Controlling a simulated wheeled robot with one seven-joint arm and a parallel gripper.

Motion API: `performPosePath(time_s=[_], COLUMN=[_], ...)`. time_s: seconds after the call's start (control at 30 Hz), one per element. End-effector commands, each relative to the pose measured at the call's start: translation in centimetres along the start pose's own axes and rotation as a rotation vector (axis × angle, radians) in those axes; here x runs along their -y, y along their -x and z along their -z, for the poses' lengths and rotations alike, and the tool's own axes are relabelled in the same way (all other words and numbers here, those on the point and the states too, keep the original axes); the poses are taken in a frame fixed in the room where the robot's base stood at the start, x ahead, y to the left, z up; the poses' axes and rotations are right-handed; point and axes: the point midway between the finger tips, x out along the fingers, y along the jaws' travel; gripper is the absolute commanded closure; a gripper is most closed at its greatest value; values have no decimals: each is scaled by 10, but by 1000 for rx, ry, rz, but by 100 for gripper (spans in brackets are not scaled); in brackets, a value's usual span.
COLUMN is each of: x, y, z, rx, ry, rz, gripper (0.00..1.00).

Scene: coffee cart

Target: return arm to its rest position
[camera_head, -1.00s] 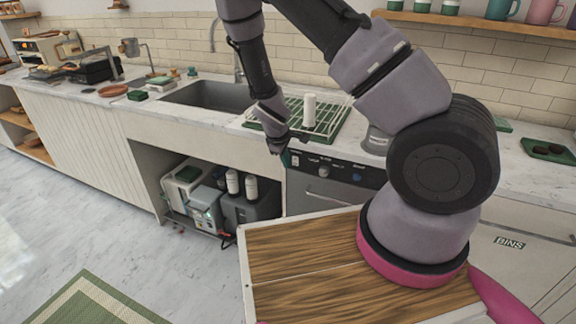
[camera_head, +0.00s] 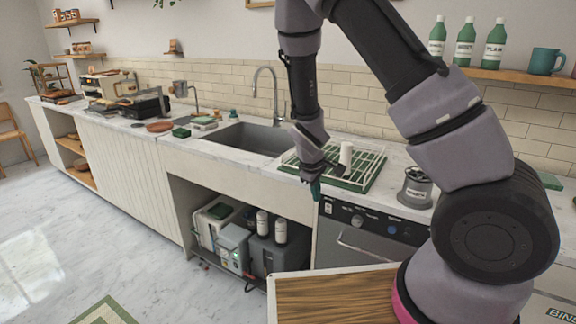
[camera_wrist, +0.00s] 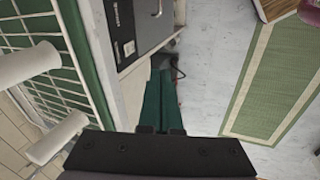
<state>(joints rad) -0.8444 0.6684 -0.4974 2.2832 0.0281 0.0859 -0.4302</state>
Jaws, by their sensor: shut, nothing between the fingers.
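My gripper (camera_head: 314,186) hangs pointing down at the front edge of the counter, beside the green dish rack, in the head view. In the wrist view its green fingers (camera_wrist: 162,100) are together with nothing between them. My arm is bent, rising from its base on the right and coming down to the gripper. The gripper looks apart from the rack, but the exact gap cannot be told.
The dish rack (camera_head: 366,176) holds a white cylinder (camera_head: 346,154). A grey canister (camera_head: 416,188) stands to its right. The sink (camera_head: 250,139) lies left. Below are the dishwasher (camera_head: 370,238) and an open cabinet with machines. Floor (camera_head: 120,235) is clear at left; a green mat (camera_wrist: 285,80) lies there.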

Motion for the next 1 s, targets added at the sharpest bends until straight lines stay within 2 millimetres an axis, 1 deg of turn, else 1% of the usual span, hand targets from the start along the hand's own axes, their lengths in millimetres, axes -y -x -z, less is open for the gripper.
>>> performPosePath(time_s=[0.03,0.07,0.17,0.2,0.27,0.3,0.37,0.4,0.47,0.6,0.67,0.7,0.8,0.9,1.0], x=[-8,-12,-26,-32,-41,-46,-54,-59,-66,-78,-81,-82,-82,-77,-69], y=[17,27,64,79,102,118,142,157,181,235,257,272,306,338,362], z=[0,0,-5,-7,-12,-16,-23,-28,-38,-63,-75,-83,-106,-129,-149], rx=[-20,-30,-62,-76,-97,-110,-133,-148,-170,-226,-251,-267,-308,-348,-381], ry=[-65,-106,-251,-305,-386,-437,-511,-560,-629,-781,-841,-879,-974,-1062,-1136], rz=[22,37,92,112,142,160,186,202,224,266,279,287,300,304,301], gripper=[100,100,100,100,100,100,100,100,100,100,100,100,100,100,100])
